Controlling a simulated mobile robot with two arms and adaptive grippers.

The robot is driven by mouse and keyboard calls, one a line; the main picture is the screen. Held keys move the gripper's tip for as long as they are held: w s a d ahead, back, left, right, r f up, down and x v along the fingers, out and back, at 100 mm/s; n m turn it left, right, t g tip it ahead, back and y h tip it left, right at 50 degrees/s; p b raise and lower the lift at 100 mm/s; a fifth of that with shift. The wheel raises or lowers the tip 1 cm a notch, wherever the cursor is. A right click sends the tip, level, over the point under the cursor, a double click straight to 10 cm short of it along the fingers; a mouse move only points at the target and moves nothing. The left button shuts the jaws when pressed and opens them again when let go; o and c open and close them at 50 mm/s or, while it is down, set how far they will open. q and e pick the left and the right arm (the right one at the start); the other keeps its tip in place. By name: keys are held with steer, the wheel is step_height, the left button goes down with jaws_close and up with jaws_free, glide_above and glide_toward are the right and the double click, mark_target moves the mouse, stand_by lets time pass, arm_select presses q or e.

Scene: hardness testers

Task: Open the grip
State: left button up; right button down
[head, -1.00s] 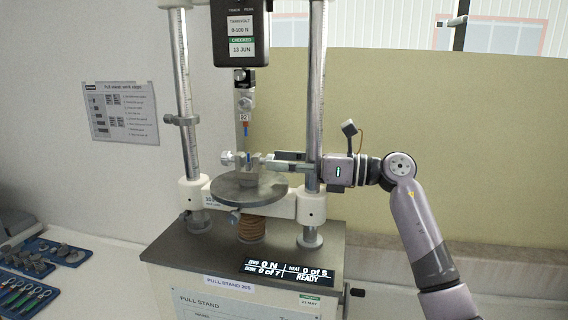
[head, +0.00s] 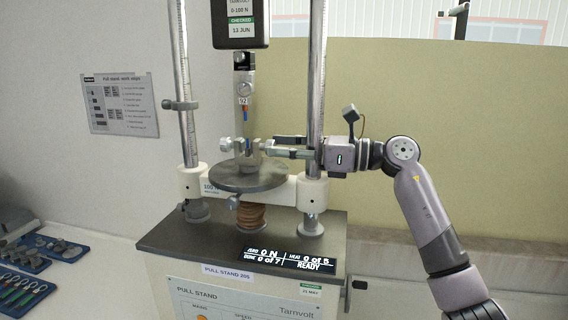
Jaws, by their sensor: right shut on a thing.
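The pull stand (head: 300,188) stands on the bench in the middle of the head view. Its lower grip (head: 248,160) is a small metal vise on the round grey plate, with a screw knob (head: 226,144) sticking out on its left. A tagged test piece (head: 245,112) with a red and blue end hangs from the upper grip (head: 242,63) above it. My right gripper (head: 274,145) reaches in from the right, past the right column. Its fingers are shut on the right-hand screw of the lower grip, whose knob is mostly hidden. My left gripper is not in view.
The right column (head: 317,90) stands close beside my right gripper, the left column (head: 184,90) on the other side. The display (head: 288,260) reads 0 N and READY. Blue trays (head: 25,288) with small parts lie at the lower left. A sheet (head: 120,104) hangs on the wall.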

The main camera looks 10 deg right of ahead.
steer(key=shift+n+b, duration=0.55)
steer(key=shift+n, duration=0.15)
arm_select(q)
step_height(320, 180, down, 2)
arm_select(e)
steer(key=c, duration=1.3)
jaws_free()
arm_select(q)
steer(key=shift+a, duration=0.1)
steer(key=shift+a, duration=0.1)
arm_select(e)
steer(key=shift+d, duration=0.15)
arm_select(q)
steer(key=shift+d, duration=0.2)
arm_select(e)
steer(key=v, duration=1.1)
steer(key=shift+s+d, duration=0.2)
steer(key=shift+d, duration=0.15)
